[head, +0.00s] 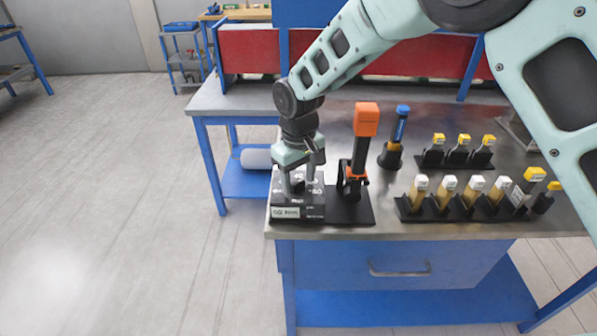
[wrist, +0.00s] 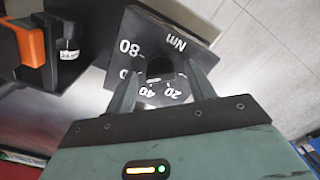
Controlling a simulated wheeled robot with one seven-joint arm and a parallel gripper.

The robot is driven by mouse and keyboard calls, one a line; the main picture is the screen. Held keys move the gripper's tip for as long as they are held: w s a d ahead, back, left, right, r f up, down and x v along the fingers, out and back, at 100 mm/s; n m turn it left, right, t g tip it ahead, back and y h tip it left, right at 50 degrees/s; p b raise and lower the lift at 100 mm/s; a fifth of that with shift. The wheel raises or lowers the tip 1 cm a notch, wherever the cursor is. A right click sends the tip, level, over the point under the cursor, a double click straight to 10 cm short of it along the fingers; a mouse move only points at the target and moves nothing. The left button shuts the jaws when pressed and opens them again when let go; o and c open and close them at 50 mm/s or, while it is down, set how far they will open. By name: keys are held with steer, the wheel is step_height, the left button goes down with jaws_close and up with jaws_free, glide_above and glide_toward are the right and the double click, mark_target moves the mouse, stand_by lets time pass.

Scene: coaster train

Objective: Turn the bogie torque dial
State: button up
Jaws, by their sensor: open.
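The bogie torque dial is a dark round knob (wrist: 159,68) on a grey scale plate (wrist: 190,48) marked with numbers and "Nm". In the head view its sloped block (head: 298,212) sits at the table's front left corner, with a white label on its front. My gripper (head: 299,188) points down over the block. In the wrist view my gripper (wrist: 162,75) is open, with one finger on each side of the knob. I cannot tell whether the fingers touch it. The knob's pointer is not clear, and part of the scale is hidden by the fingers.
An orange-headed tool (head: 366,120) stands upright in a black holder just right of the dial; it also shows in the wrist view (wrist: 30,42).

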mark_target(298, 182)
step_height(298, 182, up, 17)
steer(key=b, duration=0.2)
steer(key=shift+r+b, duration=0.2)
steer(key=shift+b, duration=0.15)
steer(key=s+d+f, duration=0.2)
steer(key=s+d, duration=0.2)
steer(key=s, duration=0.6)
steer(key=s+d+f, duration=0.2)
steer(key=s+d, duration=0.3)
steer(key=s, duration=0.5)
steer(key=s+d+f, duration=0.3)
steer(key=s+d, duration=0.1)
steer(key=s, duration=0.6)
steer(key=shift+s+d+y, duration=0.25)
steer(key=shift+y, duration=0.05)
